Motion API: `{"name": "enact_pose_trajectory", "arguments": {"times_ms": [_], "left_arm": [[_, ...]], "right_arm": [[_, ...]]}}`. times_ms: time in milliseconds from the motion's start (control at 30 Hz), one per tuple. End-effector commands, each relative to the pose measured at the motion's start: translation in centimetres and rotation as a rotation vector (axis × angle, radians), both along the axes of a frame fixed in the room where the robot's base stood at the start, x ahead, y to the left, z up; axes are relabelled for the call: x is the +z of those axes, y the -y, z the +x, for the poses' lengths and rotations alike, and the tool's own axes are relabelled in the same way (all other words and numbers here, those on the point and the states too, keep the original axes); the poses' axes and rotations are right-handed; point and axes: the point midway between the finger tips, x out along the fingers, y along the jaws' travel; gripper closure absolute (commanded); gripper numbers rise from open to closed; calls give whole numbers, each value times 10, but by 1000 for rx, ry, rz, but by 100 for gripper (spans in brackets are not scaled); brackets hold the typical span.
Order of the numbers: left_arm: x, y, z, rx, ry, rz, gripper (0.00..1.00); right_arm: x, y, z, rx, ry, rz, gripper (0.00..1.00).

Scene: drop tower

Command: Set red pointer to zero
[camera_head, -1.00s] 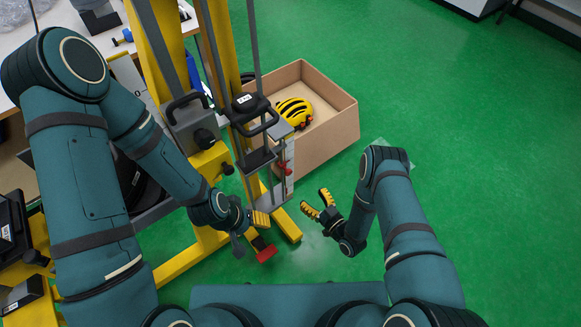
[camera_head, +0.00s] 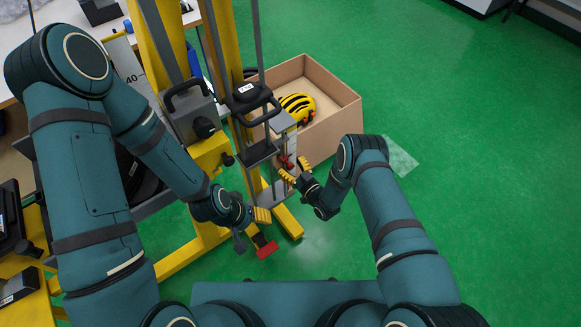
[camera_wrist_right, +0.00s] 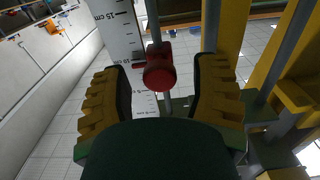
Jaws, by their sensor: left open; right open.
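My right gripper (camera_head: 296,169) is open at the pointer. In its wrist view the open fingers (camera_wrist_right: 160,98) stand either side of the knob, with gaps on both sides. My left gripper (camera_head: 261,220) is open and empty, low beside the tower's yellow base.
A black weight with a handle (camera_head: 246,92) hangs above the pointer. Green floor to the right is clear.

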Motion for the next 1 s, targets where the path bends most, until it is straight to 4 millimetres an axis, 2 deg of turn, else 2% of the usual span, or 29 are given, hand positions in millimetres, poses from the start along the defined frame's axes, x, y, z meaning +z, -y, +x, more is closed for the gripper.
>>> {"name": "enact_pose_trajectory", "arguments": {"times_ms": [367, 400, 533, 767, 1000], "left_arm": [[-1, 0, 0, 0, 1, 0, 38], [-1, 0, 0, 0, 1, 0, 38], [-1, 0, 0, 0, 1, 0, 38], [2, 0, 0, 0, 0, 0, 38], [24, 1, -4, -2, -9, -1, 38]], "right_arm": [[0, -3, 3, 0, -1, -1, 41], [0, -3, 3, 0, -1, -1, 55], [0, -3, 3, 0, -1, -1, 100], [4, -2, 3, 0, 0, 0, 100], [38, -2, 4, -1, 2, 1, 100]]}}
